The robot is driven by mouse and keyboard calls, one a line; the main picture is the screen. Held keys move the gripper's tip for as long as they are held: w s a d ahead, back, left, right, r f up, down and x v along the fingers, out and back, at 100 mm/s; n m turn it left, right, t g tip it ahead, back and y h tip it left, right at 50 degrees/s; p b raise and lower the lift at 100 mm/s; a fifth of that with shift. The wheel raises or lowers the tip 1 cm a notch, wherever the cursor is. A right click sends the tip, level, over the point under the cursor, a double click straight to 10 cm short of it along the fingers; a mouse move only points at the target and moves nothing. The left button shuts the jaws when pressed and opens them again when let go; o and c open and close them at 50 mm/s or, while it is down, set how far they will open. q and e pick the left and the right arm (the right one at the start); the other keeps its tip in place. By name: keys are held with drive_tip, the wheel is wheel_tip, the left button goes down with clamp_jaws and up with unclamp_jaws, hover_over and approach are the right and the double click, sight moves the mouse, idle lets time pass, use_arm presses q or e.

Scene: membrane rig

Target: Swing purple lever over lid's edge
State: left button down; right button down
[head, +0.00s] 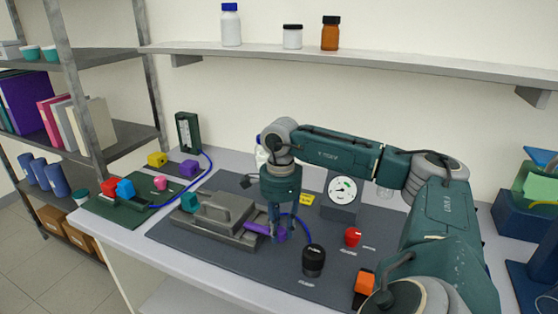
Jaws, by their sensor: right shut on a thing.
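The purple lever (256,228) sticks out from the right side of the grey rig (190,240), with a purple end block at its outer end. A grey lid (222,207) with a raised handle lies on the rig. My right gripper (279,232) points down just right of the rig and is shut on the purple lever at its outer end. The fingers partly hide that end. Whether the lever touches the lid's edge is too small to tell. My left gripper is not in view.
The rig stands on a dark mat (200,264). A round gauge (342,190) stands behind, with a black knob (313,261), a red knob (352,237) and an orange block (364,282) to the right. A green board (125,217) with coloured valves lies left. A blue tube runs close beside my gripper.

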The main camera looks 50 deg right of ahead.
drive_tip(key=shift+s+d, duration=0.15)
drive_tip(key=c, duration=1.5)
unclamp_jaws()
drive_tip(key=shift+o, duration=0.3)
drive_tip(key=shift+s+d, duration=0.1)
drive_tip(key=shift+r, duration=0.1)
drive_tip(key=shift+r, duration=0.25)
wheel_tip(320, 180, up, 11)
drive_tip(key=shift+r, duration=0.15)
